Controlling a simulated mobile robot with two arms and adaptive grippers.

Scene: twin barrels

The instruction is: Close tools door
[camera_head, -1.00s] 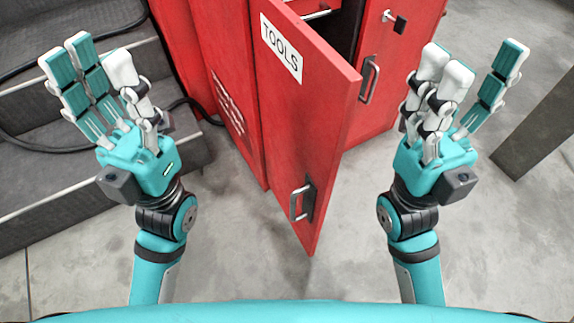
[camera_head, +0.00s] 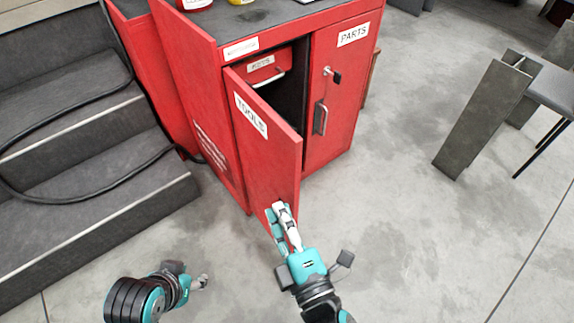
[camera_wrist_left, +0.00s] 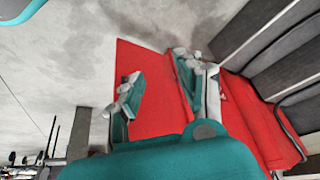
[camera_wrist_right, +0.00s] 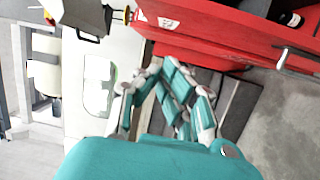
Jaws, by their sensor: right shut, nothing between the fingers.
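The red tools door (camera_head: 268,165), labelled TOOLS, stands ajar on the left front of the red cabinet (camera_head: 225,160). A dark gap shows above it and along its free edge. My right gripper (camera_head: 281,218) is shut and empty, its fingers overlapping the door's lower free corner; I cannot tell whether they touch. The door's handle is hidden there. My left gripper (camera_head: 200,282) is low, left of the door and apart from it, mostly hidden by its wrist. In the left wrist view its fingers (camera_wrist_left: 155,90) are spread with nothing between them, a red panel (camera_wrist_left: 150,75) beyond.
The closed parts door (camera_head: 345,95) is to the right, with a handle and key. A drawer (camera_head: 262,70) shows inside the opening. Grey steps (camera_head: 80,170) with a black cable stand left. A grey post (camera_head: 485,115) and chair (camera_head: 555,85) stand right. The floor (camera_head: 400,240) between is clear.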

